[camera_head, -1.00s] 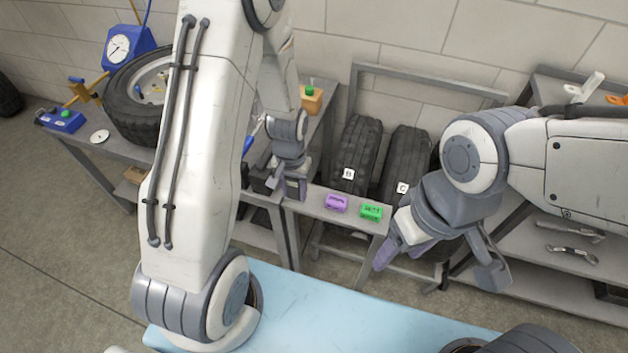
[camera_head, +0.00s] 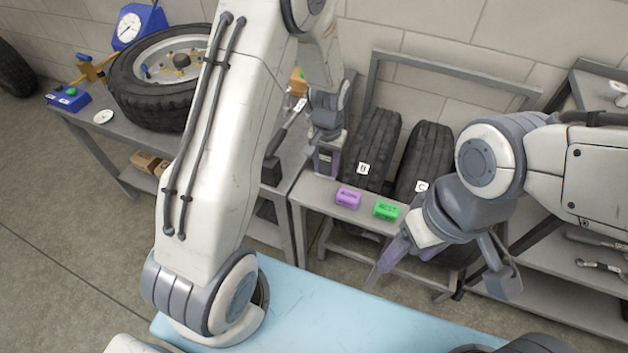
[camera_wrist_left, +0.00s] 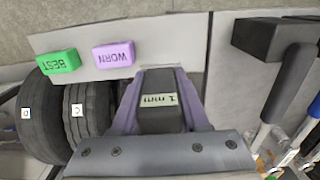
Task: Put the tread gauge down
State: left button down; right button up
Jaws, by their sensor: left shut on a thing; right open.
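My left gripper (camera_head: 326,172) is over the left end of the narrow grey shelf (camera_head: 322,190). It is shut on the tread gauge (camera_wrist_left: 160,112), a dark block with a label reading "1 mm" in the left wrist view, between the purple fingers (camera_wrist_left: 160,82). I cannot tell whether the gauge touches the shelf. A purple block (camera_head: 348,198) marked WORN (camera_wrist_left: 114,54) and a green block (camera_head: 386,210) marked BEST (camera_wrist_left: 58,62) sit beside it on the shelf. My right gripper (camera_head: 445,268) is open and empty in front of the shelf's right end.
Several tyres stand behind the shelf, including one labelled B (camera_head: 372,145) and one labelled C (camera_head: 425,160). A bench at left carries a wheel (camera_head: 160,85), a blue dial gauge (camera_head: 138,25) and a blue box (camera_head: 68,98). A dark-handled tool (camera_wrist_left: 290,80) lies beside the shelf.

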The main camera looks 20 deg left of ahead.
pick_arm(q)
jog(key=s+a+f, duration=0.1)
jog(key=a+f, duration=0.1)
jog(key=shift+s+a, duration=0.3)
jog(key=shift+s, duration=0.05)
jog(key=shift+f, duration=1.9)
jog(key=shift+f, duration=0.1)
jog(key=shift+c, duration=2)
grip_release()
